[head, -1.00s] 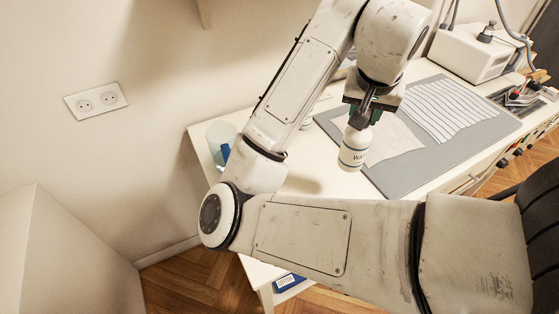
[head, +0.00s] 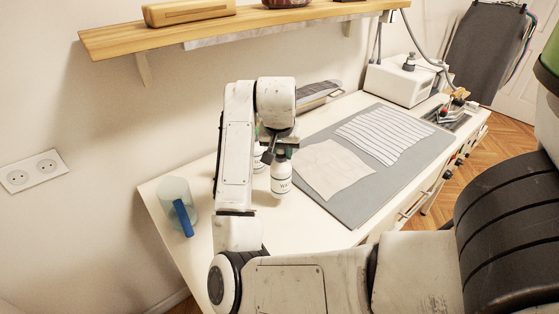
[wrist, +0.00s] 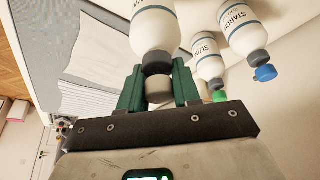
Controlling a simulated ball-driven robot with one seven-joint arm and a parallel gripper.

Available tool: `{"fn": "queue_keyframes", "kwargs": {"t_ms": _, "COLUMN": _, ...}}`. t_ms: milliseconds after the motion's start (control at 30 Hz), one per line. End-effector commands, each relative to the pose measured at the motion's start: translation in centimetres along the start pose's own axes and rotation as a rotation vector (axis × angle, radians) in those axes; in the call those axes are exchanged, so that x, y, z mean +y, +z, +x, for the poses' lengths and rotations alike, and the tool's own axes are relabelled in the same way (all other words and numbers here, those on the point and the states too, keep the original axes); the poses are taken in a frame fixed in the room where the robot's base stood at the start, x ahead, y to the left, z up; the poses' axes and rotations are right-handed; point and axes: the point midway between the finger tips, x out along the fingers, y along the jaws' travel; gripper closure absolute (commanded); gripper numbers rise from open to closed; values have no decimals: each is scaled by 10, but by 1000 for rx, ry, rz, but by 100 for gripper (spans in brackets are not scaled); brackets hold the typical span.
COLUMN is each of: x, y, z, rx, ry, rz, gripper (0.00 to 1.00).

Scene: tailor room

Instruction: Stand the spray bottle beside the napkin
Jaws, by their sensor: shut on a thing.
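My gripper (head: 284,150) is shut on the dark cap of a white spray bottle (head: 281,181) whose label begins "WA". The bottle hangs upright below the fingers, just left of the grey mat; whether its base touches the table is unclear. In the wrist view the green fingers (wrist: 158,88) close around the neck of the spray bottle (wrist: 154,28). A plain cream cloth (head: 330,168), possibly the napkin, lies flat on the mat to the bottle's right. A striped white cloth (head: 385,134) lies behind it.
The grey mat (head: 365,208) covers much of the white table (head: 300,228). Two more labelled bottles (wrist: 208,60) (wrist: 243,30) stand close by in the wrist view. A clear cup (head: 174,192) with something blue stands left. A wooden shelf (head: 215,27) hangs above.

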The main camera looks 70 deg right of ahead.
Motion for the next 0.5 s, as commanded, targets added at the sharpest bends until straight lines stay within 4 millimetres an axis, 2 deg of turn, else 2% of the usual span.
{"fn": "queue_keyframes", "kwargs": {"t_ms": 167, "x": -5, "y": -2, "z": 11, "rx": -1, "ry": -1, "rz": -2, "gripper": 100}}
{"fn": "queue_keyframes", "kwargs": {"t_ms": 367, "x": -6, "y": 8, "z": 37, "rx": 0, "ry": 0, "rz": -3, "gripper": 100}}
{"fn": "queue_keyframes", "kwargs": {"t_ms": 500, "x": -5, "y": 9, "z": 40, "rx": 3, "ry": -1, "rz": 0, "gripper": 100}}
